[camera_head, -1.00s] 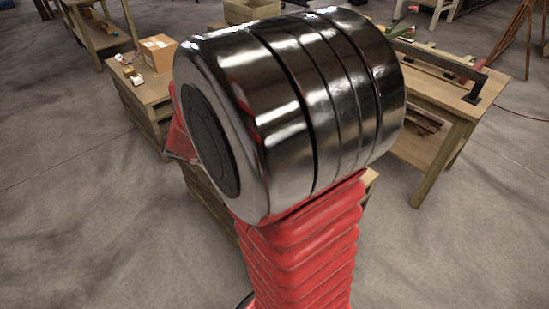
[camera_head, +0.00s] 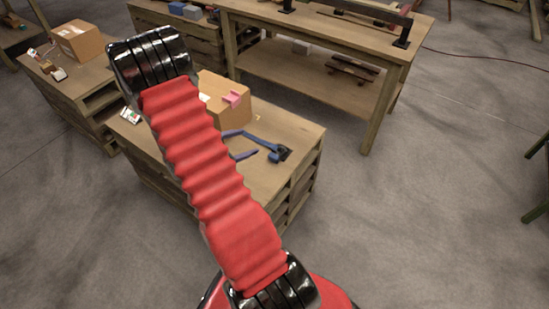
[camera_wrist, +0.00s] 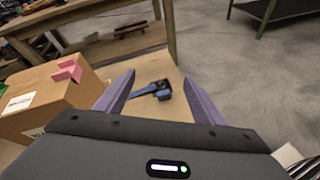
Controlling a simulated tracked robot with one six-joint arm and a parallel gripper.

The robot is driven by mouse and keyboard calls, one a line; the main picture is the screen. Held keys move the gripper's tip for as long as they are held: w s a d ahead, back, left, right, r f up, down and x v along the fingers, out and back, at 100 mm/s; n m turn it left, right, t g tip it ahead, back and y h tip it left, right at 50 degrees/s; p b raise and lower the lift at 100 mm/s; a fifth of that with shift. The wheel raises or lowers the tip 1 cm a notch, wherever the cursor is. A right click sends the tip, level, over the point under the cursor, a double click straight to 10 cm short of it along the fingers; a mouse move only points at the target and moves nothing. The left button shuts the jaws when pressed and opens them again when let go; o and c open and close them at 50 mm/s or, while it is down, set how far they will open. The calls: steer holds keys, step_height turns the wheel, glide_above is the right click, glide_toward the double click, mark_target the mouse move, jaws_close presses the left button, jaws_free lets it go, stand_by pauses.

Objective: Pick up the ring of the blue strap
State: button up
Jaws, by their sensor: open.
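The blue strap (camera_head: 262,142) lies on the wooden workbench top (camera_head: 290,130) nearest me. A dark piece at its right end (camera_head: 284,154) may be its ring; the shape is too small to be sure. The strap also shows in the wrist view (camera_wrist: 146,91), beyond and between my fingertips. My gripper (camera_head: 250,142) is open and empty, its two purple-blue fingers pointing towards the strap. It shows large in the wrist view (camera_wrist: 159,76). My arm hides the gripper's body in the head view.
A cardboard box (camera_wrist: 40,95) with a pink block (camera_wrist: 68,71) on it stands left of my gripper. A larger wooden table (camera_head: 400,55) stands behind. Another workbench with a cardboard box (camera_head: 80,40) is at the far left. Open floor lies to the right.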

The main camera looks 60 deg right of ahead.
mark_target(273, 155)
steer(key=s+d+f+n, duration=0.1)
steer(key=f+n, duration=0.1)
steer(key=f, duration=0.3)
steer(key=d+f+n+t, duration=0.1)
steer(key=f, duration=0.5)
steer(key=s+d+f+n+t+h, duration=0.1)
steer(key=d+f+n, duration=0.1)
steer(key=f, duration=0.3)
steer(key=shift+s+f+n, duration=0.15)
steer(key=shift+s+n, duration=0.15)
steer(key=shift+d, duration=0.15)
steer(key=x, duration=0.8)
steer(key=shift+d+f, duration=0.1)
steer(key=shift+d, duration=0.1)
steer(key=shift+f+x, duration=0.15)
steer(key=shift+x, duration=1.15)
steer(key=shift+f+x, duration=0.15)
steer(key=shift+x, duration=1.15)
steer(key=shift+w, duration=0.2)
